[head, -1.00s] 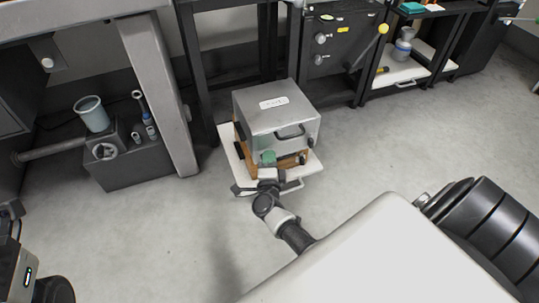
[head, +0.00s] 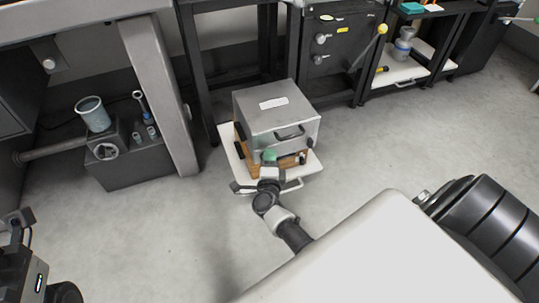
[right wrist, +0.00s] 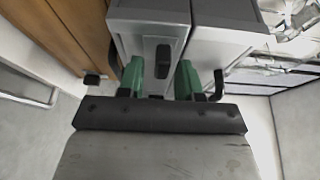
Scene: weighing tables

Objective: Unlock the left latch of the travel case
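The travel case (head: 292,119) is a closed silver box with a pale label on top and a dark handle (head: 290,132) on its front. My right gripper (head: 269,158) is at the case's front face, left of the handle, and hides that part of the front. In the right wrist view its two green fingertips (right wrist: 160,79) stand apart, one on each side of a dark latch (right wrist: 163,56) near the seam. Whether they touch the latch, I cannot tell. Part of my left arm shows at the lower left; its fingers cannot be made out.
A bench leg (head: 160,100) and a dark block with a pale cup (head: 92,113) stand to the left. Dark racks stand behind. The floor in front is open.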

